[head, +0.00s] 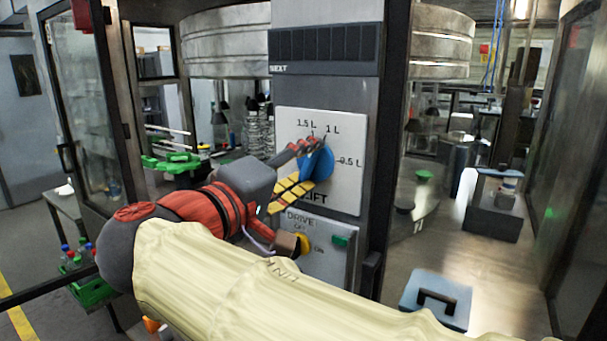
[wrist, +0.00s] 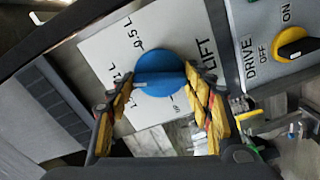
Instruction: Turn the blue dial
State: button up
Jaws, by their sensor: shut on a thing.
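The blue dial (head: 319,164) is on a white panel (head: 348,190) marked 1.5 L, 1 L, 0.5 L and LIFT. In the wrist view the dial (wrist: 158,70) shows a pale pointer mark on its ridge, facing left toward the left finger and the partly hidden "L" label. My gripper (head: 302,167) is shut on the dial, with one finger at each side. In the wrist view my gripper's (wrist: 163,85) yellow-padded fingers straddle the dial's rim. In the head view the fingers cover part of the dial, and its pointer is hard to make out.
Just below is the DRIVE panel (head: 324,263) with a yellow and black OFF/ON switch (head: 302,244) and a green button (head: 340,241). Glass doors stand on both sides. A green crate of bottles (head: 88,292) is at lower left. A blue-topped block (head: 437,300) is at lower right.

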jog(key=shift+f, duration=0.1)
jog(key=o, duration=1.1)
jog(key=shift+c, duration=0.2)
jog(key=shift+o, duration=0.4)
jog(key=v, duration=1.2)
